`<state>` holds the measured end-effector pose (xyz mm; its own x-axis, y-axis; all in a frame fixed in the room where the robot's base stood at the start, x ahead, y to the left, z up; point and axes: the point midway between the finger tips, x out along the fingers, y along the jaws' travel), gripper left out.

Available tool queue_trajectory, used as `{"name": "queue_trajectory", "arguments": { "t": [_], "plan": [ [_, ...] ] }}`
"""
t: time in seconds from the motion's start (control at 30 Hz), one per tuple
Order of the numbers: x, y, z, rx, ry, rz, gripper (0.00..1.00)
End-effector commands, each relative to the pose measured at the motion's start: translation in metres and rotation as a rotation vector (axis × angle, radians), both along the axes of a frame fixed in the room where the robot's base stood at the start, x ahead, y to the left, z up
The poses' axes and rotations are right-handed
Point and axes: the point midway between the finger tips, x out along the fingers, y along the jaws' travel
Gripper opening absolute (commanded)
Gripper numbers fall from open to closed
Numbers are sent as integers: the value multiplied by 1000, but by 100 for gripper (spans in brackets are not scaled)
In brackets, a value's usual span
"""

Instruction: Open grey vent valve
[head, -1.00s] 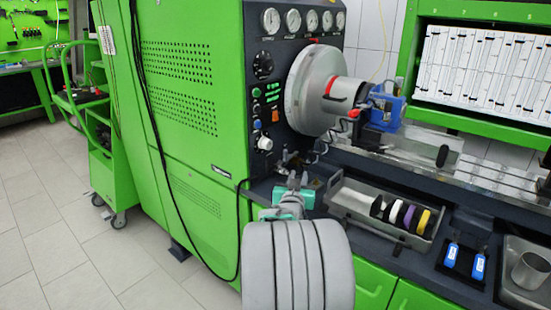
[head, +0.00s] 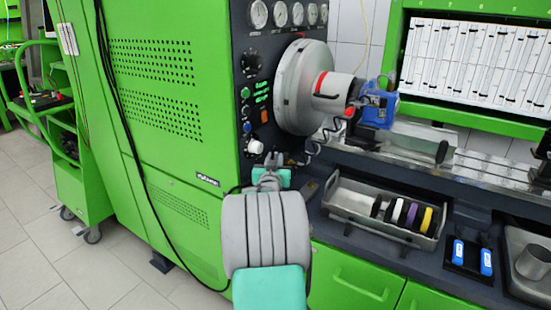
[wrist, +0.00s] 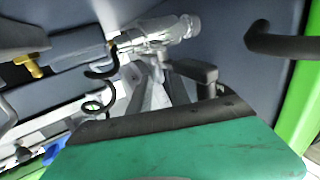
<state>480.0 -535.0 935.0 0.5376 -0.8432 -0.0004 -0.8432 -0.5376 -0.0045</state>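A silvery valve-like fitting (wrist: 165,30) lies at the top middle of the wrist view, with a dark grey lever-like part (wrist: 193,70) below and right of it. I cannot tell for sure whether this is the grey vent valve. My gripper (head: 268,168) is in front of the lower corner of the dark control panel in the head view and hides what lies behind it. In the wrist view its teal body fills the bottom, and its fingers point at the fitting. The finger gap and any contact are unclear.
A black coiled cable (wrist: 100,75) hangs left of the fitting, near a yellow brass fitting (wrist: 35,65). A black curved bar (wrist: 285,42) is at the upper right. In the head view, a metal tray (head: 345,212) with coloured rings stands on the bench, right of my gripper.

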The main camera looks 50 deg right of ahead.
Motion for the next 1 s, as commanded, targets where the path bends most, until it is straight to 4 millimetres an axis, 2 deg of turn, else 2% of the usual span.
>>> {"name": "queue_trajectory", "arguments": {
  "t": [0.1, 0.3, 0.6, 1.0],
  "plan": [
    [3, -7, 0, 0, 0, -2, 23],
    [2, -9, 0, -1, 1, -4, 23],
    [2, -9, 0, -1, 1, -4, 0],
    [2, -8, 0, 0, 0, -4, 0]
  ]
}}
